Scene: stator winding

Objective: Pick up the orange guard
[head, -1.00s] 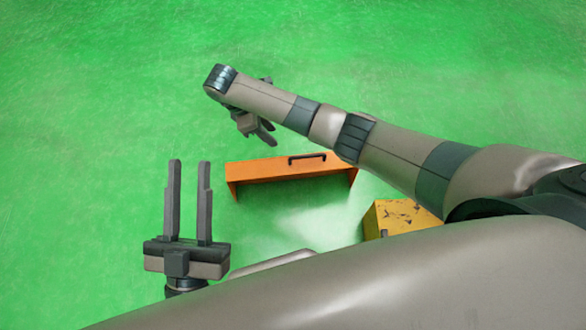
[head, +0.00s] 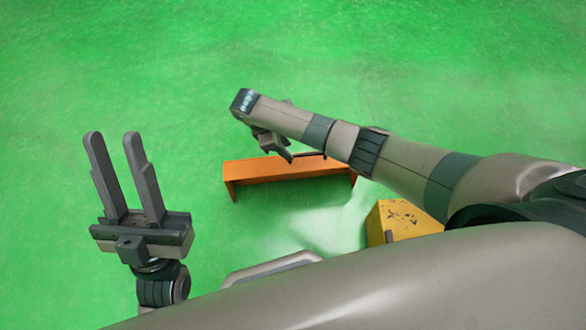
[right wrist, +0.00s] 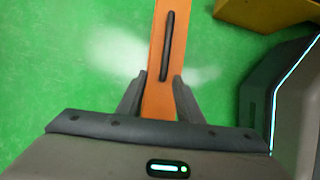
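The orange guard (head: 255,172) is a long orange channel with a black handle on top, standing on the green floor. It also shows in the right wrist view (right wrist: 158,100), running up the picture with its black handle (right wrist: 167,45) along it. My right gripper (head: 288,156) is over the guard's top, left of the handle in the head view, partly hidden by my arm. In the right wrist view its two fingers (right wrist: 157,78) are apart, one on each side of the guard's strip near the handle's lower end. I cannot tell any contact. My left gripper (head: 112,137) is open and empty, left of the guard.
A worn yellow block (head: 400,218) stands on the floor right of the guard; it also shows at the upper right in the right wrist view (right wrist: 262,12). The green floor is clear behind and left of the guard.

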